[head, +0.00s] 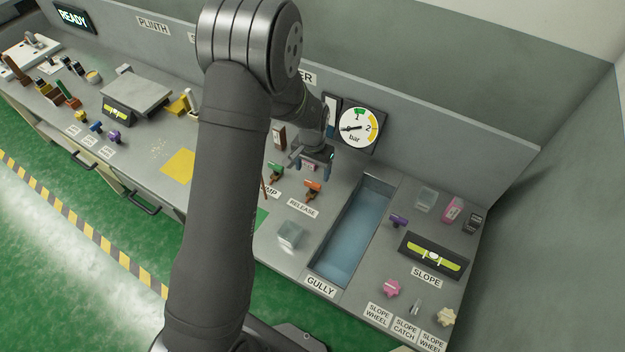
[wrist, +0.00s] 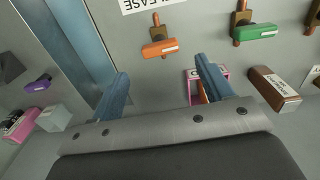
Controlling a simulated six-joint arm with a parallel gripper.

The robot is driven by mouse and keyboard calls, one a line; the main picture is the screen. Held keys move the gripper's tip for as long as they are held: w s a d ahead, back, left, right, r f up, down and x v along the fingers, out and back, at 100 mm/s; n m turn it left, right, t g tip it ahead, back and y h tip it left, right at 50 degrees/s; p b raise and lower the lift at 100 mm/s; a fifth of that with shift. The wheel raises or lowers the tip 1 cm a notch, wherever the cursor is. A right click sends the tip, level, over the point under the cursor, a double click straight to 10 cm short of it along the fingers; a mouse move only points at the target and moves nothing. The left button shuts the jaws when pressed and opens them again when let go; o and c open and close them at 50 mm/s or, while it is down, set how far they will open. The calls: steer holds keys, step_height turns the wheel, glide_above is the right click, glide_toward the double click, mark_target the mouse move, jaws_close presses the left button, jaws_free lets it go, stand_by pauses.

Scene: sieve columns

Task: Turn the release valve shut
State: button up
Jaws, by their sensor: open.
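The release valve (head: 313,187) has an orange bar handle on a brass-coloured stem, beside the RELEASE label (head: 302,208). In the wrist view the orange handle (wrist: 160,47) lies nearly crosswise to its stem, just beyond the space between my fingertips. My gripper (head: 313,165) is open and empty, with two blue fingers. In the wrist view my gripper (wrist: 165,82) has its fingers spread on either side of the handle's line, apart from it. The pressure gauge (head: 359,128) stands behind, its needle pointing left, off the green mark near 1.
A green-handled valve (head: 276,170) stands left of the release valve; it also shows in the wrist view (wrist: 255,31). The sunken gully (head: 350,235) lies to the right. A clear block (head: 289,236) stands in front. A pink-framed item (wrist: 195,82) lies behind my right finger.

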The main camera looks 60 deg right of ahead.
mark_target(313, 183)
step_height(313, 183, down, 6)
steer(key=shift+f, duration=0.1)
stand_by(0.4)
